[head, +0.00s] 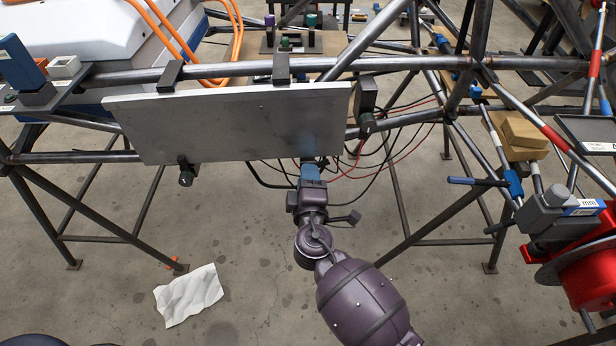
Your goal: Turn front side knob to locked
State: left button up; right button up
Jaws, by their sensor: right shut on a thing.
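A flat grey panel (230,122) hangs on the front tube of the chassis. A dark knob (186,175) sticks out under its lower left edge. Another dark knob (366,122) sits on a small dark box at the panel's right end. My right gripper (310,164), on a purple arm, is at the panel's lower right edge. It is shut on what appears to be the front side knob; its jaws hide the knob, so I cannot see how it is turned. My left gripper is not in view.
Steel tubes (440,225) frame the space around my arm. Thin red and black cables hang behind and right of the gripper. A red reel (590,280) and a grey clamp stand at the right. A white paper (189,295) lies on the open floor.

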pick_arm(q)
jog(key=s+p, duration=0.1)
jog(key=p, duration=0.1)
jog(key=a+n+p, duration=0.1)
jog(key=p, duration=0.1)
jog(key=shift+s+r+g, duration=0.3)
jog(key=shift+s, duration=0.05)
pick_arm(e)
jog(key=n, duration=1.3)
jog(key=shift+f, duration=0.1)
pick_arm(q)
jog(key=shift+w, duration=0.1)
pick_arm(e)
jog(key=o, duration=0.9)
jog(key=shift+o, duration=0.2)
jog(key=shift+s, duration=0.15)
